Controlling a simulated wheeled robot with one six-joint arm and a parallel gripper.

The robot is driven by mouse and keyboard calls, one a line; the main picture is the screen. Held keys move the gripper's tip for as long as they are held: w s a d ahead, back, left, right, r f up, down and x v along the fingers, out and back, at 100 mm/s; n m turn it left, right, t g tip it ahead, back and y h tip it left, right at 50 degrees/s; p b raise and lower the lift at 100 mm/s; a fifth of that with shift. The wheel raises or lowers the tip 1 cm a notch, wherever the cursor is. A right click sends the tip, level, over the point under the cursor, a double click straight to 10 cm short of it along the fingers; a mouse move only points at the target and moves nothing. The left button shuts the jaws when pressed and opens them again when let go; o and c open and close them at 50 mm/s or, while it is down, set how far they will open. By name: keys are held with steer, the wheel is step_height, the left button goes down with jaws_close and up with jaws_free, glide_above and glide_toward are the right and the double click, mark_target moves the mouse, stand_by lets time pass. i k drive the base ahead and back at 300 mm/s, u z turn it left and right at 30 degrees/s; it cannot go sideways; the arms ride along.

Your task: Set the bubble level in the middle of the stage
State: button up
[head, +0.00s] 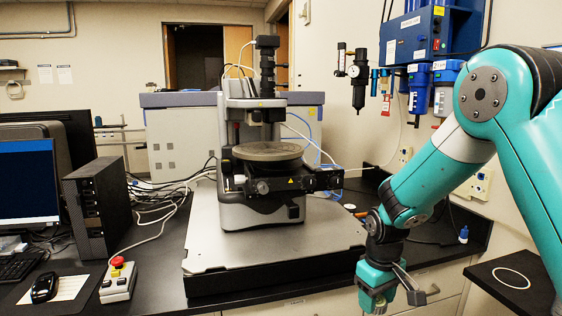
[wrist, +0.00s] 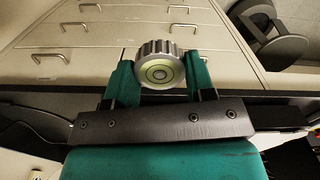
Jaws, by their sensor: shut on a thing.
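The bubble level (wrist: 160,72) is a round silver piece with a knurled rim and a yellow-green face. My gripper (wrist: 160,80) is shut on it, with one green finger on each side. In the head view, my gripper (head: 388,290) hangs low at the right, in front of the bench's front edge and drawers. The stage (head: 268,151) is a round grey disc on the profiler, in the middle of the head view, left of and above my gripper. Nothing stands on its top.
The profiler's dark column (head: 267,75) rises behind the stage. A grey base plate (head: 215,250) lies under the profiler on the black bench. A red-button box (head: 118,280), a mouse (head: 45,286) and a computer tower (head: 98,205) stand at the left. A dark side surface (head: 510,285) is at right.

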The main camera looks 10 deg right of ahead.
mark_target(268, 148)
steer(key=k, duration=0.7)
steer(key=z, duration=0.45)
steer(key=i, duration=0.9)
steer(key=u, duration=1.7)
steer(key=i, duration=0.45)
steer(key=z, duration=0.05)
